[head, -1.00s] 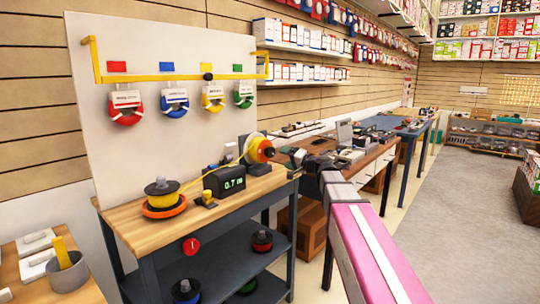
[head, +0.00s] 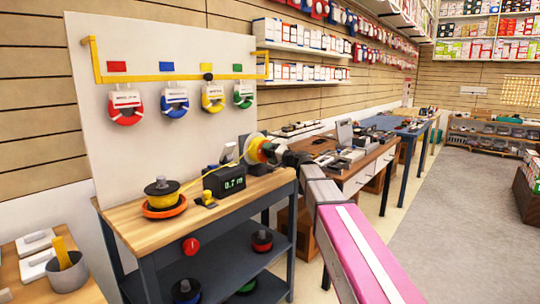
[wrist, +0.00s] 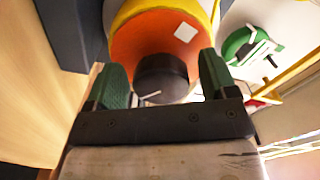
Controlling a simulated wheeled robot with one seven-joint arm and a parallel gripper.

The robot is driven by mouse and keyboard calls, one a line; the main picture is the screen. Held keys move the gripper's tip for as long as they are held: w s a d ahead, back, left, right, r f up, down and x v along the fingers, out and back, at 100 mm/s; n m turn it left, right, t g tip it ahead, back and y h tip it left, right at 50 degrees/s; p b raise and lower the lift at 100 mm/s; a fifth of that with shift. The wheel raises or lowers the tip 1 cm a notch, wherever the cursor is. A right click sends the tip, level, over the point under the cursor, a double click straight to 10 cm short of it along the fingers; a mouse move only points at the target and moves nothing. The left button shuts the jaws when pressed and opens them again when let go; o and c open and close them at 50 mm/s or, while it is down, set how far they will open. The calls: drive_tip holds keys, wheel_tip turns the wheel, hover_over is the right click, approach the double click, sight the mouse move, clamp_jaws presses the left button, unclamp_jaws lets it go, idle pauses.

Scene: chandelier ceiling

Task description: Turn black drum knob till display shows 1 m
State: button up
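The black drum knob (wrist: 162,80) sticks out from the orange face of the drum (wrist: 160,40) in the wrist view. My gripper (wrist: 164,68) is open, with one green-padded finger on either side of the knob and narrow gaps between. In the head view my gripper (head: 283,156) is at the right side of the yellow and orange drum (head: 255,147) and mostly covers the knob. The black display (head: 233,183) stands on the bench and reads 0.7 m in green digits.
A yellow strip runs from the drum past the display to a yellow spool on an orange dish (head: 164,206). The wooden bench top (head: 150,236) has free room in front. A red button (head: 190,245) sits on the bench front. A white panel (head: 160,130) stands behind.

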drive_tip(key=c, duration=0.9)
drive_tip(key=shift+o, duration=0.2)
drive_tip(key=shift+m, duration=0.3)
drive_tip(key=m, duration=0.4)
drive_tip(key=shift+r+m, duration=0.1)
drive_tip(key=shift+m, duration=0.2)
drive_tip(key=m, duration=0.4)
drive_tip(key=shift+r, duration=0.1)
drive_tip(key=shift+m, duration=0.4)
drive_tip(key=o, duration=0.9)
drive_tip(key=shift+o, duration=0.2)
